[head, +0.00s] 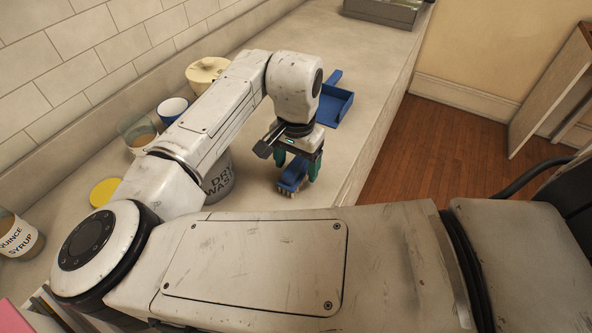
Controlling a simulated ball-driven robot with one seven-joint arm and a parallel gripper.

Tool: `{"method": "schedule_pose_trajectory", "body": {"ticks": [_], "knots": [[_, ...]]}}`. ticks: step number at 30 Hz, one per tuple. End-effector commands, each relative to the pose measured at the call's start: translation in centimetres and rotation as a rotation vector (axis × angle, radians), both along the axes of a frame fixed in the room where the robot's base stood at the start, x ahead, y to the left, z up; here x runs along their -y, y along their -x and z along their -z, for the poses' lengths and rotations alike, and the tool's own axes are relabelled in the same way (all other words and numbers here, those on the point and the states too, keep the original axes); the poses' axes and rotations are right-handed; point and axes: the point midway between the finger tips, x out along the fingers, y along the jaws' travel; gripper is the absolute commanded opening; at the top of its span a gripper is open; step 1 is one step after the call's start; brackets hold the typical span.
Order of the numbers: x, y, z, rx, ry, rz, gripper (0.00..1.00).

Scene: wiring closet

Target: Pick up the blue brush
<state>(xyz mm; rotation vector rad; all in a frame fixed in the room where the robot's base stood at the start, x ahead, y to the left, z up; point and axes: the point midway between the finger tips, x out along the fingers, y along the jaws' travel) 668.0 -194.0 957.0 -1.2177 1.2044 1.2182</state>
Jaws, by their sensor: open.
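The blue brush (292,177) lies on the light counter (365,75), bristles down, near the counter's right edge. My gripper (296,173) points down over it, its teal fingers apart on either side of the brush. The upper part of the brush is partly hidden by the gripper. I cannot tell whether the fingers touch it.
A blue dustpan (331,107) lies just behind the gripper. A grey tub marked "DRY WAS" (219,184) stands close on the left. A blue-rimmed cup (173,107), a glass jar (139,138) and a cream lidded pot (206,71) stand along the tiled wall.

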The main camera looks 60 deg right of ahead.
Motion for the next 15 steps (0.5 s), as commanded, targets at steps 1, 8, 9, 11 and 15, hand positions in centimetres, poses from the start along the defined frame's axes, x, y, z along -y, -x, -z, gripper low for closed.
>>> {"method": "schedule_pose_trajectory", "body": {"ticks": [1,8,9,11,15], "knots": [[-0.04,0.03,0.39,-0.001,-0.001,0.0,0.74],[-0.03,0.01,0.73,0.0,0.0,0.0,0.74],[-0.02,0.01,0.72,0.0,0.0,0.0,0.74],[-0.02,0.01,0.72,0.0,-0.001,0.0,0.7],[-0.02,0.01,0.7,0.0,-0.001,0.0,0.56]]}}
